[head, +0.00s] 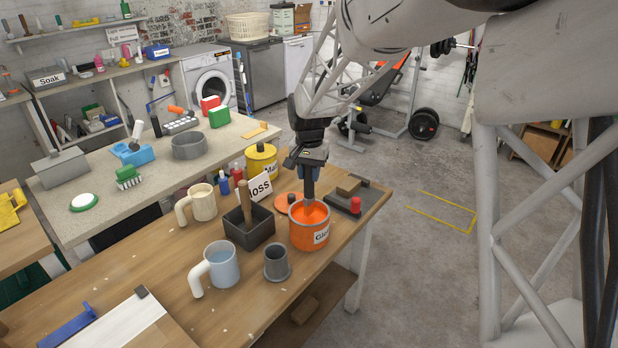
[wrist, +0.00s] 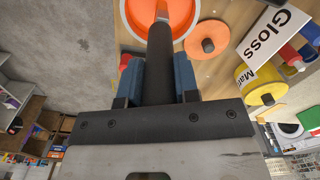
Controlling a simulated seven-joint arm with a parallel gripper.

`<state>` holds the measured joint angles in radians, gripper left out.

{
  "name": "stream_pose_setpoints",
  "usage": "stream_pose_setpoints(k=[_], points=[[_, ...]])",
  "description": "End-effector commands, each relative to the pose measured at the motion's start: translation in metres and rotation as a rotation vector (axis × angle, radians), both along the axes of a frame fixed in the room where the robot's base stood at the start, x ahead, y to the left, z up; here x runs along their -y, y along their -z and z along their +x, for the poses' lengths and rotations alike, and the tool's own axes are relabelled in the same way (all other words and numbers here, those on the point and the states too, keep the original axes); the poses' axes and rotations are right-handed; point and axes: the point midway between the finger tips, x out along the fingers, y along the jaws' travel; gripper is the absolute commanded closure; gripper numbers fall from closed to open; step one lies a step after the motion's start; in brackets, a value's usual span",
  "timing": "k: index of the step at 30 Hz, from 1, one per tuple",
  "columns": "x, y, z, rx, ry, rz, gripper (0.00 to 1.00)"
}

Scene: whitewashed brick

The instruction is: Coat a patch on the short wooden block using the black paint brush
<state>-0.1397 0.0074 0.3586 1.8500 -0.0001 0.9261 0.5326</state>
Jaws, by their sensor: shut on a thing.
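My gripper (head: 310,168) is shut on the upright black paint brush (head: 309,190). In the wrist view, its blue fingers (wrist: 158,80) clasp the dark handle (wrist: 160,50) from both sides. The can's opening with orange paint also shows in the wrist view (wrist: 182,14). A short wooden block (head: 348,186) lies on a dark flat holder (head: 340,205) just right of and behind the can, beside a red knob (head: 356,205).
A dark square box (head: 248,232) with a wooden-handled tool stands left of the can. An orange lid (head: 288,201), "Gloss" sign (head: 261,186) and yellow can (head: 262,162) stand behind.

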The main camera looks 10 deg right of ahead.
Motion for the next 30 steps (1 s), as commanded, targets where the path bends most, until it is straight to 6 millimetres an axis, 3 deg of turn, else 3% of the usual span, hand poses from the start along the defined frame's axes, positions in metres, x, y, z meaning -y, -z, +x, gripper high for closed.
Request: stream_pose_setpoints(k=[12,30], points=[[0.000,-0.021,0.000,0.000,0.000,0.000,0.95],[0.000,-0.022,0.000,0.000,0.000,0.000,0.95]])
